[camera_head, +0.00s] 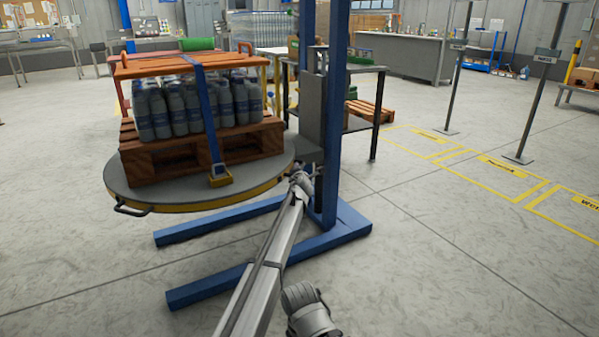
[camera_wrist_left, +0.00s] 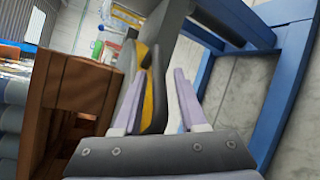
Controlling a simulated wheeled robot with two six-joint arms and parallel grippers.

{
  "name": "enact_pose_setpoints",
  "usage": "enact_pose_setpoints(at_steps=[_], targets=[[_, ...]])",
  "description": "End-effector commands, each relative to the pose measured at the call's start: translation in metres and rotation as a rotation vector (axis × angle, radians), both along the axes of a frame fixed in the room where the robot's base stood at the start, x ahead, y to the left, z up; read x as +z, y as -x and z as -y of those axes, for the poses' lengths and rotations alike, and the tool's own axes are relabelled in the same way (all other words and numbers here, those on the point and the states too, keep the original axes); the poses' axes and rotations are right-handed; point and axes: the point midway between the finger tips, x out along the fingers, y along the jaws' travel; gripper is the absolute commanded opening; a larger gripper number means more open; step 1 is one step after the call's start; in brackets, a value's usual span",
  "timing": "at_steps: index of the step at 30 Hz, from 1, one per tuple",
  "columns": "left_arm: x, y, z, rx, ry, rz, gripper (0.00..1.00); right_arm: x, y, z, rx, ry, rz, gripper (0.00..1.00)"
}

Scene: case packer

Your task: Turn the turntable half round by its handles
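The turntable (camera_head: 190,197) is a grey round plate with a yellow rim, at the left of the head view. One dark handle (camera_head: 131,209) sticks out at its front left. My left gripper (camera_head: 301,180) is at the plate's right edge, beside the grey carriage of the blue mast. In the left wrist view the pale fingers (camera_wrist_left: 157,80) are apart. The yellow rim (camera_wrist_left: 148,105) and a dark bar-like part, perhaps a handle, show between them or just beyond. I cannot tell whether they touch.
A wooden pallet (camera_head: 152,160) of grey bottles (camera_head: 222,98) with an orange top and blue strap (camera_head: 208,115) stands on the plate. The blue mast (camera_head: 336,100) rises close right of it, with blue floor legs (camera_head: 215,281). Open floor lies to the right.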

Motion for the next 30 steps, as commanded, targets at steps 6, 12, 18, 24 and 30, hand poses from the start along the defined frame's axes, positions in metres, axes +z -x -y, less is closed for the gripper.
enact_pose_setpoints(at_steps=[6, 12, 18, 24, 30], targets=[[0.0, 0.0, 0.0, 0.0, -0.001, 0.0, 0.5, 0.0, 0.0, 0.0, 0.0, 0.0, 0.0, 0.5], [0.001, 0.004, -0.001, -0.001, -0.001, 0.001, 0.5, 0.001, 0.0, 0.0, 0.0, 0.0, 0.0, 0.5], [0.007, 0.025, -0.002, -0.002, -0.001, 0.0, 0.5, 0.007, 0.0, 0.0, 0.0, 0.0, 0.0, 0.5], [0.014, 0.058, -0.004, -0.005, -0.001, -0.004, 0.5, 0.015, 0.0, 0.0, 0.0, 0.0, -0.001, 0.5], [0.017, 0.077, -0.004, -0.008, -0.003, -0.007, 0.5, 0.019, 0.0, 0.0, 0.0, 0.0, -0.001, 0.5]])
